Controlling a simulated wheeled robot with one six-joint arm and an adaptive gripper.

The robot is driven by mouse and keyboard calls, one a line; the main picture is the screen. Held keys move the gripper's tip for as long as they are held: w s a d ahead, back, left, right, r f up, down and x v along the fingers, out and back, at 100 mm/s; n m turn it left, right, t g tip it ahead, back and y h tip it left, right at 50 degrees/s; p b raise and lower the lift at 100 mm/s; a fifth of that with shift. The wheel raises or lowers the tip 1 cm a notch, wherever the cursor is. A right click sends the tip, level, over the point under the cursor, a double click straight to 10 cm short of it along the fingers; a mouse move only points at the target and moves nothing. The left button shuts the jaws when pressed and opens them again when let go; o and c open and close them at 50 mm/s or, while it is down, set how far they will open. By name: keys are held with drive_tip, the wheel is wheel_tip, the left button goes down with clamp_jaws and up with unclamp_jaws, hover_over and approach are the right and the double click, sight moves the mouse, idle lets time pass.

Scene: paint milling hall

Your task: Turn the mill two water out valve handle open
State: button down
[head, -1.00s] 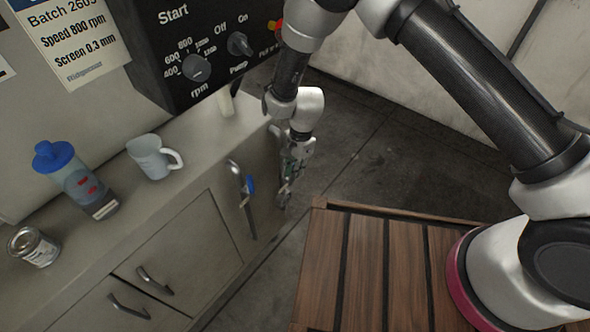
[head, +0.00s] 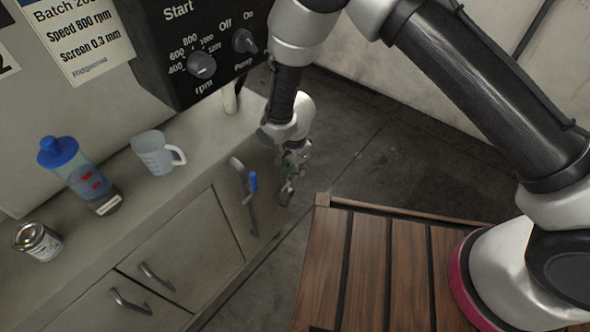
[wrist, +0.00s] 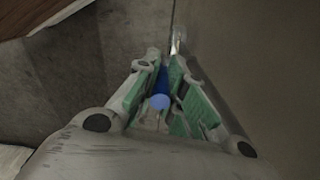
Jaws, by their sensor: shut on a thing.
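In the wrist view a blue valve handle (wrist: 160,88) with a rounded end lies between the green-padded fingers of my gripper (wrist: 164,100), which is shut on it. In the head view my gripper (head: 288,186) points down at the right end of the cabinet front, and the handle in its grip is hidden there. Another blue handle (head: 253,181) shows to its left on a grey upright pipe (head: 243,190), apart from my fingers. I cannot read which valve is which.
The grey cabinet (head: 190,245) with bar pulls stands at left. Its counter carries a measuring jug (head: 152,153), a blue-lidded bottle (head: 78,172) and a tin (head: 38,241). A black control box (head: 190,45) hangs above. Grey floor (head: 370,150) is free at right of my gripper.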

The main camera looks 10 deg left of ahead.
drive_tip(key=c, duration=1.5)
unclamp_jaws()
drive_tip(key=shift+s+d+f, duration=0.15)
drive_tip(key=shift+d, duration=0.05)
drive_tip(key=shift+c, duration=0.2)
drive_tip(key=shift+o, duration=0.5)
wheel_tip(320, 180, up, 12)
drive_tip(key=shift+a+r, duration=0.15)
